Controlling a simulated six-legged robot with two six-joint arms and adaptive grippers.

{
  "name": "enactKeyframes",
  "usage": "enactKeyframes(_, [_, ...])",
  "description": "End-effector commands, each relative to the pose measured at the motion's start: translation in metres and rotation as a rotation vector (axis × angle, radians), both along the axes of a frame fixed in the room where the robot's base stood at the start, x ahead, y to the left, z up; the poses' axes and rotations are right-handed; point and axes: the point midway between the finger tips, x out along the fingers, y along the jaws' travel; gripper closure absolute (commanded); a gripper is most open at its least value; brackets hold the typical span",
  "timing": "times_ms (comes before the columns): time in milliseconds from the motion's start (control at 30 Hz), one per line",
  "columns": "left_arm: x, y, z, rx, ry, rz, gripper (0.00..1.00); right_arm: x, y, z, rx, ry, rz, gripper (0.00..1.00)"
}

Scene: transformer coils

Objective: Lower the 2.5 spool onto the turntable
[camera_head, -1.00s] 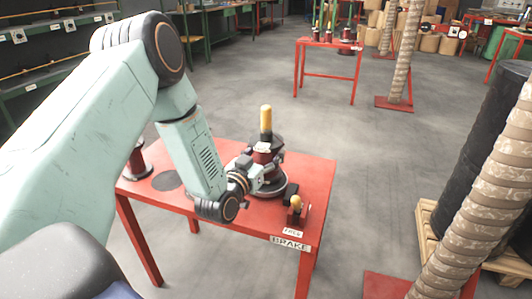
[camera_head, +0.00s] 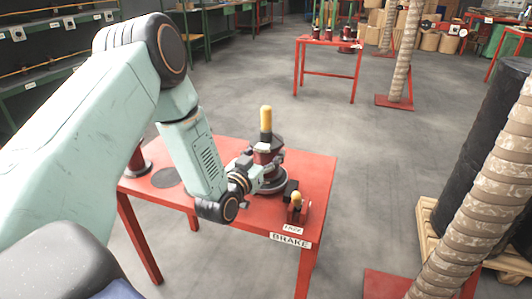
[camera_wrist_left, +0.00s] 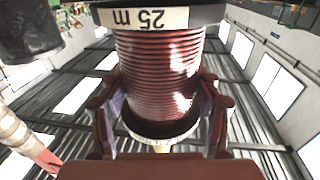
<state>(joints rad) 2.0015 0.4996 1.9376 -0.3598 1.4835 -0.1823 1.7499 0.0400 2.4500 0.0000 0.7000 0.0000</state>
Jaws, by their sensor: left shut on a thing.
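In the wrist view the spool (camera_wrist_left: 160,75) fills the middle, with an upside-down "25 m" label on one flange. My left gripper (camera_wrist_left: 160,115) is shut around its winding, one finger on each side. In the head view the left gripper (camera_head: 270,178) partly hides the spool. A yellow-topped peg (camera_head: 266,118) sticks up above the spool. The right gripper is out of view.
The red table (camera_head: 310,170) carries a brake (camera_head: 296,204) with a yellow knob at its front right, a flat dark disc (camera_head: 168,178) and another spool (camera_head: 137,163) at left. A wrapped column (camera_head: 485,185) and black drum (camera_head: 490,140) stand right.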

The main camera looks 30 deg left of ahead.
Motion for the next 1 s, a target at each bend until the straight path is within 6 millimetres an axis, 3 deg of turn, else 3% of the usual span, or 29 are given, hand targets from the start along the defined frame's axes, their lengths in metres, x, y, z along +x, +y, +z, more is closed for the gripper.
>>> enactKeyframes(367, [0.0006, 0.0001, -0.0003, 0.000, -0.004, 0.000, 0.86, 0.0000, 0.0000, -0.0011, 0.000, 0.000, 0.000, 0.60])
enactKeyframes(400, [0.0006, 0.0001, -0.0003, 0.000, -0.004, 0.000, 0.33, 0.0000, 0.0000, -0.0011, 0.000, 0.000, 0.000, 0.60])
enactKeyframes(667, [0.0003, 0.0000, -0.0011, 0.000, -0.002, 0.000, 0.11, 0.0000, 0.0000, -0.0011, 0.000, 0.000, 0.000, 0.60])
enactKeyframes(1000, [-0.0013, -0.0001, -0.0031, 0.000, 0.004, 0.000, 0.10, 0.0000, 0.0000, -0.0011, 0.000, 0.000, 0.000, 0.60])
